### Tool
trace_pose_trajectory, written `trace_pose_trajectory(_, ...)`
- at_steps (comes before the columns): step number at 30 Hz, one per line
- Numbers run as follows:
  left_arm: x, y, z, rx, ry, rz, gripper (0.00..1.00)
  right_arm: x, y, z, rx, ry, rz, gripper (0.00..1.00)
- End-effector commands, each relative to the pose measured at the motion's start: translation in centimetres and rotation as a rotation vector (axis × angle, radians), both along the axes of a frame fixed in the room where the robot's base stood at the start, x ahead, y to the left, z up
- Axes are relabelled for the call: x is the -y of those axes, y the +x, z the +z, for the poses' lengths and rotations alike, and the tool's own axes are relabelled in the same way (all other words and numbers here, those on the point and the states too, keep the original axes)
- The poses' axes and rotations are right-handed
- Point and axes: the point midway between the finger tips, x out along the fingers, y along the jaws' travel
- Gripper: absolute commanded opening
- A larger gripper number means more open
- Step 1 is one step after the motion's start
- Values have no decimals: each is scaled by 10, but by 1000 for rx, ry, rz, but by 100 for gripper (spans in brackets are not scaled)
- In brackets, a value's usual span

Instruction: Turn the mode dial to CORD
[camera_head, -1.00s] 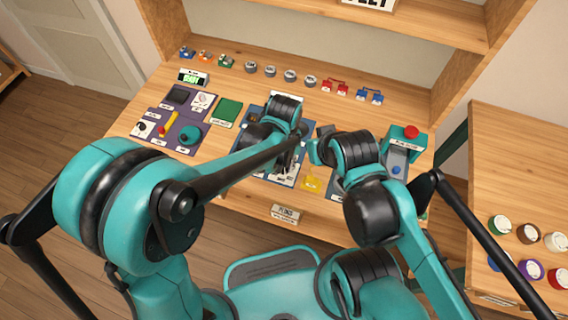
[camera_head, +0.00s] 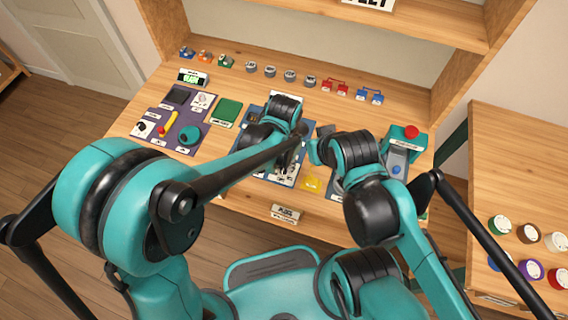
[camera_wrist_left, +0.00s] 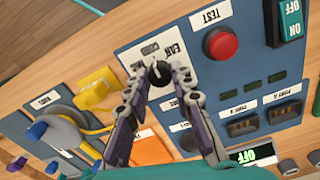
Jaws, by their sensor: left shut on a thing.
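The black mode dial (camera_wrist_left: 158,74) is on a white plate of the blue phone panel (camera_wrist_left: 140,28) in the left wrist view. My left gripper (camera_wrist_left: 156,80) has one finger on each side of the dial and is shut on it. The labels EAR and MIC show beside the dial. Another label (camera_wrist_left: 168,104) is partly covered by a finger, and I cannot read it fully. The dial's exact pointing is hard to tell. In the head view my left gripper (camera_head: 281,164) is over the panel, with the dial hidden. My right gripper's fingers are not clear behind its arm.
A red TEST button (camera_wrist_left: 220,43) and a green ON/OFF switch (camera_wrist_left: 289,20) are on the same panel. A yellow part (camera_wrist_left: 97,88) is close to one finger. A red button box (camera_head: 405,137) stands at the right of the table, near my right arm.

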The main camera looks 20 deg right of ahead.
Motion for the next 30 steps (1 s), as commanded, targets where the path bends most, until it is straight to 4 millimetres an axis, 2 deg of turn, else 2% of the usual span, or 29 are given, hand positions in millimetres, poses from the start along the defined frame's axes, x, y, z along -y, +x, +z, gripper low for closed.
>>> trace_pose_trajectory(11,0,0,0,0,0,-2,0,0,0,0,0,0,0,0)
trace_pose_trajectory(12,0,0,0,0,0,-2,31,0,0,0,0,0,0,0)
trace_pose_trajectory(14,0,0,0,0,0,-2,44,0,0,0,0,0,0,0)
trace_pose_trajectory(24,0,0,2,0,0,-2,44,0,0,0,0,0,0,0)
trace_pose_trajectory(26,0,0,7,0,0,-2,44,0,0,0,0,0,0,0)
trace_pose_trajectory(30,0,-1,31,0,0,-2,44,0,0,0,0,0,0,0)
